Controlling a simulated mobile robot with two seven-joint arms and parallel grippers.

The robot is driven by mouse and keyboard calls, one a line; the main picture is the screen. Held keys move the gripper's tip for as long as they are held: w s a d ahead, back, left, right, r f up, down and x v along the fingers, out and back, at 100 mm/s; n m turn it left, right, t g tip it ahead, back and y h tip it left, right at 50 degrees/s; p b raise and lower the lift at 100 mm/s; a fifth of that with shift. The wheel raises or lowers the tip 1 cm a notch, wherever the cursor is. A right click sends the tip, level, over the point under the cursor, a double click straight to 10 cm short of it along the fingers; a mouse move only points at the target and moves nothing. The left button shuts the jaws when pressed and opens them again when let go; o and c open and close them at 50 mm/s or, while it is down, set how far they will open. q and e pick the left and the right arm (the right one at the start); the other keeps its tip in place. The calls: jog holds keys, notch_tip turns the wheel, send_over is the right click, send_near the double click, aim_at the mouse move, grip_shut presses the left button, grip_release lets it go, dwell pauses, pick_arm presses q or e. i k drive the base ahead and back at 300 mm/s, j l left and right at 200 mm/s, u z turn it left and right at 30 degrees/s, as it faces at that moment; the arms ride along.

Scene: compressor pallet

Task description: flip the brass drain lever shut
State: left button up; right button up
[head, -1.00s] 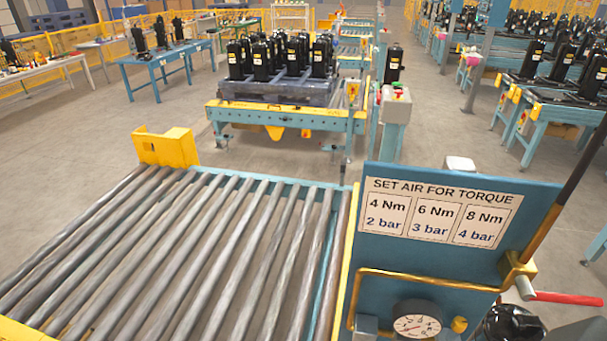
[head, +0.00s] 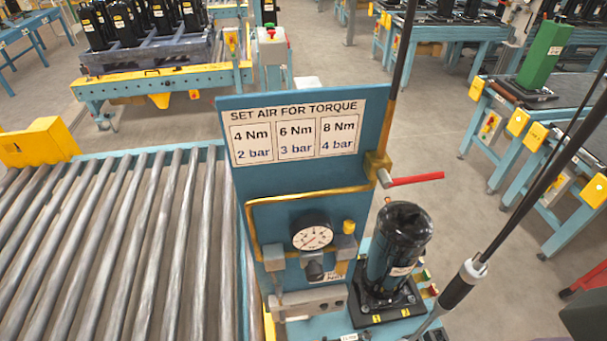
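A blue panel (head: 238,185) stands in the middle of the head view. A brass valve body (head: 378,166) with a red-handled lever (head: 416,179) sits at its right edge, the handle pointing right and nearly level. A brass pipe (head: 290,195) runs from it to the left and down. A round gauge (head: 312,232) sits on the panel. A small brass-coloured piece (head: 349,227) tops a grey fitting right of the gauge. I cannot tell which brass part is the drain lever. Neither of my grippers shows.
A black compressor (head: 402,240) stands right of the panel. A black and white tool (head: 462,287) on a dark rod stands farther right. A roller conveyor (head: 120,240) fills the left. A sign (head: 296,132) is on the panel. Open floor (head: 440,140) lies behind.

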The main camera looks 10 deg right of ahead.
aim_at(279, 293)
jog(key=l+u, duration=0.45)
jog(key=l, duration=0.2)
jog(key=l+u, duration=0.45)
jog(key=l, duration=0.2)
jog(key=k, duration=0.05)
